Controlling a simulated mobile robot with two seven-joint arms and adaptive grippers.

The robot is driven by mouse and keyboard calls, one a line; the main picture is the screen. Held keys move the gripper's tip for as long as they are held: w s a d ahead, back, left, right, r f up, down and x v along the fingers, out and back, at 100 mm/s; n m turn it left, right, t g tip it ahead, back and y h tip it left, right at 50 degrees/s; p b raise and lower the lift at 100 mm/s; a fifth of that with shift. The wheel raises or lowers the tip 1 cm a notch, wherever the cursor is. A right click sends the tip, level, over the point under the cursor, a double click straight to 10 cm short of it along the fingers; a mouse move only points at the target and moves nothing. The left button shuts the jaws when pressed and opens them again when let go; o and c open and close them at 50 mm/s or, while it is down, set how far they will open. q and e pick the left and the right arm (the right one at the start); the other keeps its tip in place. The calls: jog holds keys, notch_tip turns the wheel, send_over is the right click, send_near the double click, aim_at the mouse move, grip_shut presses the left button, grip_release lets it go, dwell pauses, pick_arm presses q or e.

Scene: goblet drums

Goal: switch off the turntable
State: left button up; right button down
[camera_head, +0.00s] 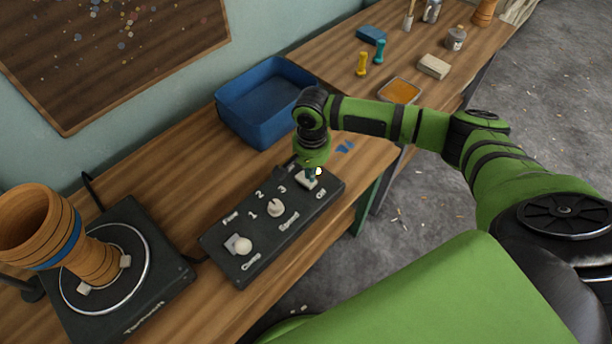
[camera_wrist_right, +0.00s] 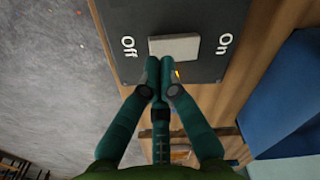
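The turntable (camera_head: 150,262) stands at the left of the bench with a wooden goblet drum (camera_head: 92,258) clamped on its round plate. Its black control box (camera_head: 222,258) has a clamp knob (camera_head: 240,245), a speed knob (camera_head: 275,207) and a pale rocker switch (camera_head: 303,184). In the wrist view the switch (camera_wrist_right: 175,47) lies between the words Off and On. My right gripper (camera_head: 311,175) is over the switch end of the box. In the wrist view its teal fingertips (camera_wrist_right: 160,64) are together, empty, at the switch's near edge; contact is unclear. My left gripper is out of view.
A blue bin (camera_head: 262,104) stands behind the control box. A second bench at the back right holds a yellow peg (camera_head: 362,64), a teal peg (camera_head: 379,51), an orange-filled tray (camera_head: 399,91) and a pale block (camera_head: 433,66). Bench between turntable and bin is clear.

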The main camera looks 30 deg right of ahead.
jog(key=shift+s+f+b, duration=0.1)
jog(key=shift+f+b, duration=0.3)
jog(key=shift+f, duration=0.9)
dwell(0.6)
notch_tip(320, 180, up, 7)
jog(key=p, duration=0.9)
jog(key=shift+r, duration=0.1)
dwell(0.5)
